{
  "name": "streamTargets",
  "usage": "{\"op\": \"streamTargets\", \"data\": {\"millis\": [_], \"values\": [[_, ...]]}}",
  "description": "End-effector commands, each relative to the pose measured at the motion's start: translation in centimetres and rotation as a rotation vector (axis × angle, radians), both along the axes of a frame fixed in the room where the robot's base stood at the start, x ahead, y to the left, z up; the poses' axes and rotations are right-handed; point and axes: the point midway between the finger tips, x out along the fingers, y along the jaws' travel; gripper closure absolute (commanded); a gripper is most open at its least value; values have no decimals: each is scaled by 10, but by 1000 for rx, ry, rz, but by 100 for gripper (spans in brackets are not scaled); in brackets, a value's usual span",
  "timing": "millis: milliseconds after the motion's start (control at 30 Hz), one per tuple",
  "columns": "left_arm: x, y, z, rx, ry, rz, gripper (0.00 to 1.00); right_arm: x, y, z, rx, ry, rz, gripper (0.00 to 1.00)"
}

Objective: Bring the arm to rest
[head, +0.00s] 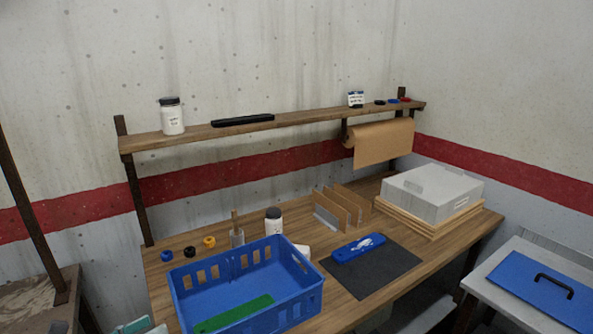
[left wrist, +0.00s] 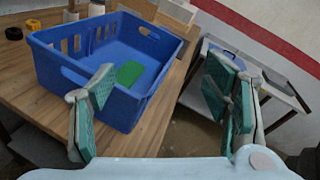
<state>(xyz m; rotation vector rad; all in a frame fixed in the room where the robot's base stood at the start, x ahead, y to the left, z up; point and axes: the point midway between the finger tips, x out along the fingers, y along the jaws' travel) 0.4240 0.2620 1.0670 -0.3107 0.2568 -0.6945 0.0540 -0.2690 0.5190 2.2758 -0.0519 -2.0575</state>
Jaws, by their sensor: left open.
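My left gripper (left wrist: 164,95) is open and empty in the left wrist view, its two teal-padded fingers wide apart. It hangs near the table's front edge by the blue crate (left wrist: 112,107), with one finger overlapping the crate's near side in the picture. In the head view only a small teal part of this gripper (head: 133,326) shows at the bottom edge, left of the crate (head: 183,277). My right gripper is in neither view.
The crate holds a green piece (head: 236,314). On the wooden table (head: 345,287) are a dark mat (head: 384,274) with a blue item (head: 358,248), cardboard dividers, a white bottle and tape rolls. A shelf (head: 300,121) runs above. A side table stands at right.

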Motion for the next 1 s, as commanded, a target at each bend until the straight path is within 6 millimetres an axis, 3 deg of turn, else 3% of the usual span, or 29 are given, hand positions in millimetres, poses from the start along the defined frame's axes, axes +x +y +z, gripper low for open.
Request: {"op": "streamTargets", "data": {"millis": [200,267,367,467,567,700,867,900,933,1000], "values": [[15,22,-6,-479,164,362,30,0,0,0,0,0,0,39],[15,35,-18,-667,242,504,30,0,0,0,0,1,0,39],[2,58,-51,-1003,393,764,30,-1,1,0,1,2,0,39],[-28,70,-98,-1337,564,1044,30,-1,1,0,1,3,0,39],[-68,65,-144,-1609,721,1306,30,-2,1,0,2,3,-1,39],[-129,38,-192,-1887,907,1641,30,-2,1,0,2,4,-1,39],[-195,-6,-220,-2081,1080,1992,30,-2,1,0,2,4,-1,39],[-211,-19,-223,2078,-1101,-2043,30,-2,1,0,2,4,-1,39],[-217,-24,-230,2030,-1085,-2034,30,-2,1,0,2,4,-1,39],[-209,-17,-266,2016,-1075,-2059,30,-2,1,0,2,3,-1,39]]}}
